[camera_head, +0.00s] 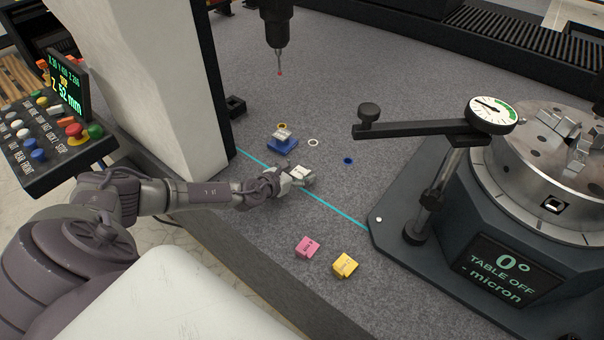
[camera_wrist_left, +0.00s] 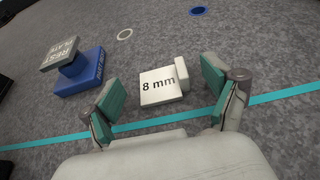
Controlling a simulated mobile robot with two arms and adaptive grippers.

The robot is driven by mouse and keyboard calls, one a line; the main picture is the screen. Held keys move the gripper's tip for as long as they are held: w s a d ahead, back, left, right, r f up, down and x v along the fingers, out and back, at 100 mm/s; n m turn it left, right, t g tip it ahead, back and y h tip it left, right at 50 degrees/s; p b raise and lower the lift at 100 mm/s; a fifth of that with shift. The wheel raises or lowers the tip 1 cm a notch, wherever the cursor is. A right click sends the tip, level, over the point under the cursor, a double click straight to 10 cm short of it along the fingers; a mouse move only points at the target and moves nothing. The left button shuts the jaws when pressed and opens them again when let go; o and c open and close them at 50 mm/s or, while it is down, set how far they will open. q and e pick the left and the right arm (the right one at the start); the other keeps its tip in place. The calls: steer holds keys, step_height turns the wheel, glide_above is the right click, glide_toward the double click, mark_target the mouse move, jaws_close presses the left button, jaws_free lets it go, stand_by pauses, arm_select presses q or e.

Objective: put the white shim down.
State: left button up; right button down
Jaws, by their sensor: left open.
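The white shim (camera_wrist_left: 162,88), marked "8 mm", lies on the grey granite bed between my left gripper's fingers in the left wrist view. In the head view the shim (camera_head: 298,172) shows at the end of my left arm. My left gripper (camera_wrist_left: 165,100) is open, with green pads apart on either side of the shim and a visible gap to each. In the head view my left gripper (camera_head: 290,180) is low over the bed, near the cyan line. My right gripper is not in view.
A blue block with a grey "REST PLATE" piece on top (camera_wrist_left: 80,72) stands left of the shim. A white ring (camera_head: 313,142) and a blue ring (camera_head: 348,160) lie beyond. Pink (camera_head: 307,247) and yellow (camera_head: 345,265) blocks lie nearer. A dial gauge (camera_head: 492,114) and rotary table (camera_head: 540,165) stand right.

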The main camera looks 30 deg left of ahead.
arm_select(q)
steer(key=shift+w+f, duration=0.35)
steer(key=shift+w, duration=0.2)
steer(key=shift+r, duration=0.1)
steer(key=c, duration=1.4)
steer(key=shift+o, duration=0.2)
steer(key=shift+r, duration=0.1)
